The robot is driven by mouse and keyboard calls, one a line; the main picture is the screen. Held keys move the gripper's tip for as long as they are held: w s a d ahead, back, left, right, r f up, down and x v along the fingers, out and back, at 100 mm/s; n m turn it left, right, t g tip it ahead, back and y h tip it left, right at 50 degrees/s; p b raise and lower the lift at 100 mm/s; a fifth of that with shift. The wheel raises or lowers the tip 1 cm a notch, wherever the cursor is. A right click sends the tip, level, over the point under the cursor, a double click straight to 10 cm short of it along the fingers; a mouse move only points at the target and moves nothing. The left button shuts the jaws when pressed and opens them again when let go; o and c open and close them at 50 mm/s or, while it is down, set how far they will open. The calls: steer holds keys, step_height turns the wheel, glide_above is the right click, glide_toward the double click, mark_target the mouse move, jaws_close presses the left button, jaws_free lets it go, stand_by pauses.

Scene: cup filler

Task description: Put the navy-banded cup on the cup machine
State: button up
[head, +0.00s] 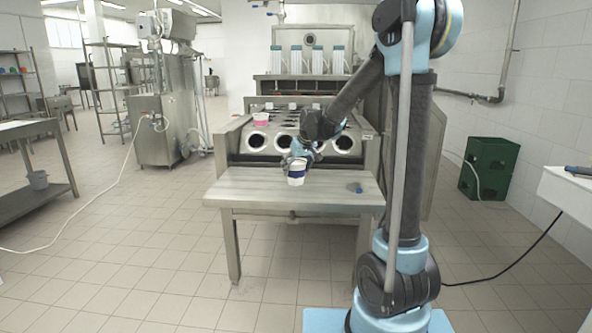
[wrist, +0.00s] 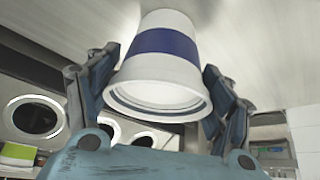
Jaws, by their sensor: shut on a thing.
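The navy-banded cup (head: 296,171) is white with a dark blue band. In the head view it is in my gripper (head: 301,153), over the far part of the steel table; I cannot tell whether it touches the top. In the wrist view the cup (wrist: 160,60) sits between both fingers, its wider rim toward the camera. My gripper is shut on it. The cup machine (head: 240,140) stands behind the table, with a row of round openings on its sloped front. My arm and gripper hide part of that front.
A pink cup (head: 264,119) stands on the machine's upper deck at left. A small blue item (head: 356,188) lies on the table (head: 250,190) at right. A green crate (head: 488,168) stands by the right wall. The table's left side is clear.

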steer(key=o, duration=1.4)
steer(key=v, duration=1.2)
steer(key=s+d+f+m+g+h, duration=0.1)
steer(key=s+d+f, duration=0.2)
steer(key=s+d, duration=0.4)
steer(key=s+d+f+m+h, duration=0.1)
steer(key=s+d+f+m, duration=0.15)
steer(key=s+d, duration=0.55)
steer(key=s+d+f+m, duration=0.1)
steer(key=s+d+f, duration=0.1)
steer(key=s+f, duration=0.2)
steer(key=s+d+f+g, duration=0.1)
steer(key=s+f, duration=0.4)
steer(key=s, duration=0.5)
steer(key=s+d+f+m+h, duration=0.1)
steer(key=s+d+f, duration=0.2)
steer(key=s, duration=0.3)
steer(key=shift+s+d+f+m+g, duration=0.1)
steer(key=shift+s+f+m+g, duration=0.1)
steer(key=shift+f, duration=0.25)
steer(key=shift+s+f+m+g, duration=0.15)
steer(key=shift+s+f+g, duration=0.05)
steer(key=shift+f, duration=0.25)
